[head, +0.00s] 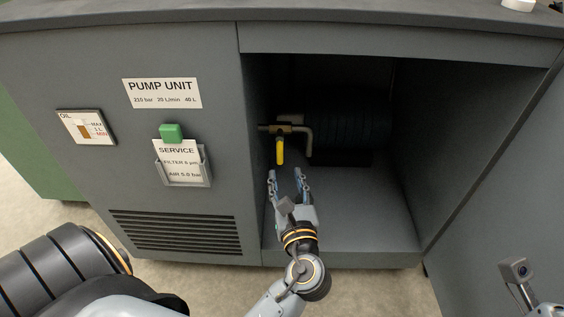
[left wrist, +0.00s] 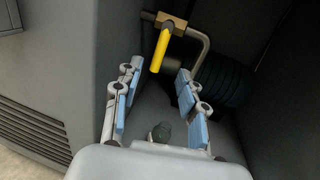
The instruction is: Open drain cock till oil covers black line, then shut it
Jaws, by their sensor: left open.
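The drain cock has a brass body (head: 285,128) on a bent pipe inside the open cabinet. Its yellow lever (head: 280,151) hangs down; in the left wrist view the lever (left wrist: 160,49) is just beyond my fingertips and between their lines. My left gripper (head: 287,172) is open and empty, below and in front of the lever, apart from it. An oil level card (head: 82,127) with MAX, 1 L and MIN marks and a brown level is on the front panel. I cannot make out a black line. My right gripper is not seen.
A dark ribbed cylinder (head: 350,127) lies behind the pipe. The cabinet's left wall (head: 252,150) stands close beside the cock; the floor (head: 375,215) to the right is clear. An open door (head: 500,190) stands at right.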

